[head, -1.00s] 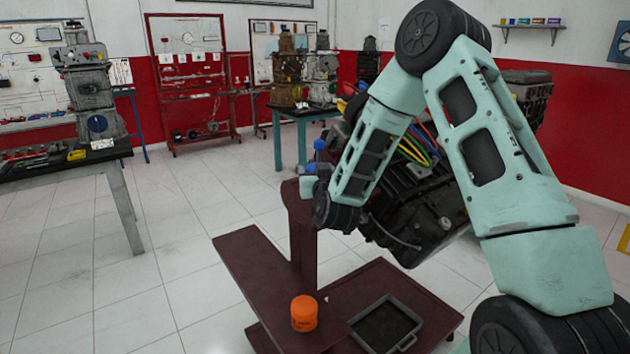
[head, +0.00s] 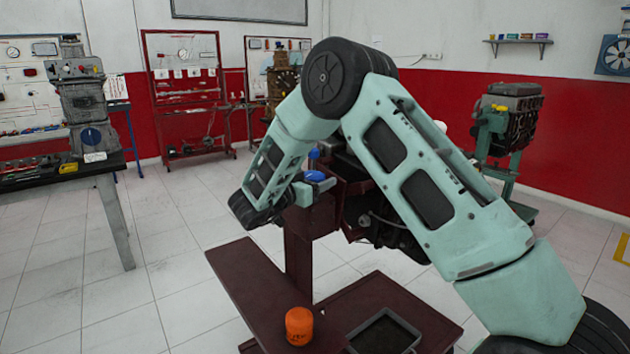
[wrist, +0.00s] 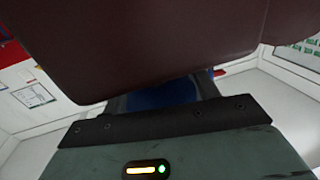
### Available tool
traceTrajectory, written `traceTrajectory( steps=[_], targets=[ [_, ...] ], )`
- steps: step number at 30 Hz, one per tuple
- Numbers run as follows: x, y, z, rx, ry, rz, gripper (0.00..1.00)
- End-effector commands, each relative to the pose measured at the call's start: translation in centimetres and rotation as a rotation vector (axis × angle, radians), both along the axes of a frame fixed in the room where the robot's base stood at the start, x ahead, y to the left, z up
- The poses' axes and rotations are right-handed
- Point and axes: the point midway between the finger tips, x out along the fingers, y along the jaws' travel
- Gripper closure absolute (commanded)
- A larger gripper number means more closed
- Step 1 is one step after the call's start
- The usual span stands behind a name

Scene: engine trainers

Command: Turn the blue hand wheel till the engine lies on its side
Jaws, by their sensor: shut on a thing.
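The blue hand wheel (head: 315,176) sits at the top of the dark red stand post (head: 298,255), with an upright blue knob (head: 313,154) above it. My gripper (head: 306,191) reaches the wheel from the left and is shut on it. The wrist view shows a blue patch of the wheel (wrist: 165,95) below a large dark red part of the stand; the fingertips are hidden there. The dark engine (head: 392,228) hangs right of the post. My arm covers much of it, so its exact tilt cannot be told.
An orange filter (head: 299,326) and a grey tray (head: 384,332) rest on the dark red stand base. A workbench (head: 112,168) stands at left. Another engine on a green stand (head: 508,125) is at back right. White floor is open left of the stand.

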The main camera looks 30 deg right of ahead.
Motion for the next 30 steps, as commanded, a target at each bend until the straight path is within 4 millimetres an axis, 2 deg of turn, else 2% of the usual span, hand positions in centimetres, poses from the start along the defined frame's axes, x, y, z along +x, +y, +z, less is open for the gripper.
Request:
traceTrajectory(
  steps=[6,15,30],
  targets=[
    [-0.15,-0.02,0.1,-0.001,-0.004,-0.176,0.64],
    [-0.44,-0.09,0.14,-0.002,-0.003,-0.338,0.64],
    [-0.61,-0.18,0.19,-0.004,-0.002,-0.402,0.64]
  ],
)
